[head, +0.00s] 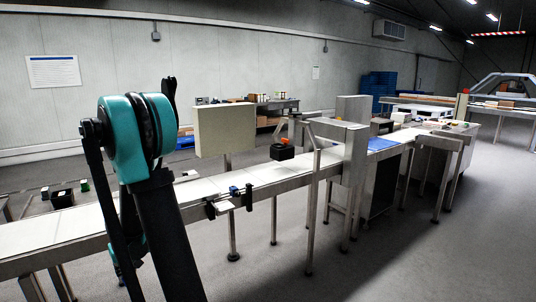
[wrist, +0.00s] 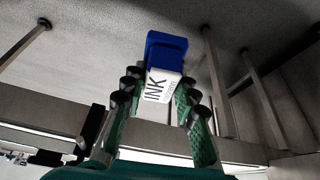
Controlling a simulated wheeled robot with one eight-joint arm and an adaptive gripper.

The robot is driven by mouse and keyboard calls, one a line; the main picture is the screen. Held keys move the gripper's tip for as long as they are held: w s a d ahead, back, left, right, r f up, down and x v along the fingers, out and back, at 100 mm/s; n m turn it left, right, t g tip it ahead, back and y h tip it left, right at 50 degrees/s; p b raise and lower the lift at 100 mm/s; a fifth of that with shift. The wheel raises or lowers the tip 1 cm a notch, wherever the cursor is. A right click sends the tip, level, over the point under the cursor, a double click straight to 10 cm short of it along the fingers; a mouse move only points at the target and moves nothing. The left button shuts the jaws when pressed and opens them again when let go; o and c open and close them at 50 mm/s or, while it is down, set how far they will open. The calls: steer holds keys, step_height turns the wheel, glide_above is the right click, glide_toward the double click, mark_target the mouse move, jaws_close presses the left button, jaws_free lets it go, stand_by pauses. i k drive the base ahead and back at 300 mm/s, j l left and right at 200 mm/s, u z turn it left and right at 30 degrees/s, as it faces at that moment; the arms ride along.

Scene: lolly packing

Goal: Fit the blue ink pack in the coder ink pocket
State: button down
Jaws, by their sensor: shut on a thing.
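The blue ink pack (wrist: 166,50) shows in the wrist view, with a blue end and a white label reading INK. My gripper (wrist: 160,84) is shut on it, its green, black-tipped fingers on either side of the label. The pack's blue end points away from my wrist. In the head view, my raised arm fills the left side and I cannot make out the gripper or the pack for certain. I cannot make out the coder ink pocket in either view.
A long white conveyor (head: 70,226) on metal legs runs across the head view. Small black and blue fittings (head: 234,191) sit on its near edge. In the wrist view, a metal beam (wrist: 42,112) and legs are close by.

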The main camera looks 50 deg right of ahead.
mark_target(282, 151)
steer(key=l+z, duration=0.2)
steer(key=l, duration=2.05)
